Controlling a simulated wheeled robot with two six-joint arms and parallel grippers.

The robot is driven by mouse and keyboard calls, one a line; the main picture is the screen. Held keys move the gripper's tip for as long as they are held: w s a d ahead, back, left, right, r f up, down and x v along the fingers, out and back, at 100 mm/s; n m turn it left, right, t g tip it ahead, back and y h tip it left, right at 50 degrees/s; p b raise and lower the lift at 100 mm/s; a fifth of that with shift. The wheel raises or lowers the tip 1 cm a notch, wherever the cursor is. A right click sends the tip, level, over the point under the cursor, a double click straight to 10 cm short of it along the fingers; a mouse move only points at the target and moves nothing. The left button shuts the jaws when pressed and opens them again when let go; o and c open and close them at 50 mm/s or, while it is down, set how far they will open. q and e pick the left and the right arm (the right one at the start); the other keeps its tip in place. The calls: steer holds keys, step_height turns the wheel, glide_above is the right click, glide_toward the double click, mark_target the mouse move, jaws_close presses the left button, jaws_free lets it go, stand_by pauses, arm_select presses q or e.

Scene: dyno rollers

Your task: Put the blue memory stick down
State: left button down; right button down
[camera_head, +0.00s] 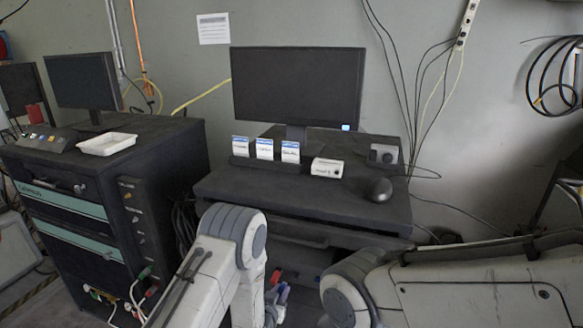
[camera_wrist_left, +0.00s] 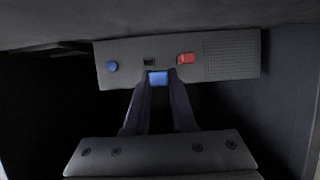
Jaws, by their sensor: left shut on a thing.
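The blue memory stick (camera_wrist_left: 158,78) shows as a small blue block between the fingertips in the left wrist view. My left gripper (camera_wrist_left: 159,84) is shut on it, in front of a grey panel (camera_wrist_left: 222,46). The panel has a blue round button (camera_wrist_left: 112,66), a small dark slot (camera_wrist_left: 149,62) and a red piece (camera_wrist_left: 187,58). The stick overlaps the panel's lower edge in this view; I cannot tell whether they touch. In the head view my left arm reaches down below the desk front, and the gripper is mostly hidden. My right arm shows at lower right, its gripper out of view.
The desk (camera_head: 230,185) carries a monitor (camera_head: 298,85), several small white-and-blue boxes, a white device (camera_head: 327,167) and a black mouse (camera_head: 380,189). A dark cabinet (camera_head: 165,190) with a white tray (camera_head: 106,144) stands at left. Cables hang at right.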

arm_select(q)
steer(key=s+a+r+n+y, duration=0.1)
steer(key=s+a+r, duration=0.1)
steer(key=a+r, duration=0.5)
steer(key=s+a+r+n+y, duration=0.2)
steer(key=a+r, duration=0.6)
steer(key=r, duration=0.1)
steer(key=shift+a+r+t+y, duration=0.2)
steer(key=shift+r+t+y, duration=0.05)
steer(key=shift+t+y, duration=0.05)
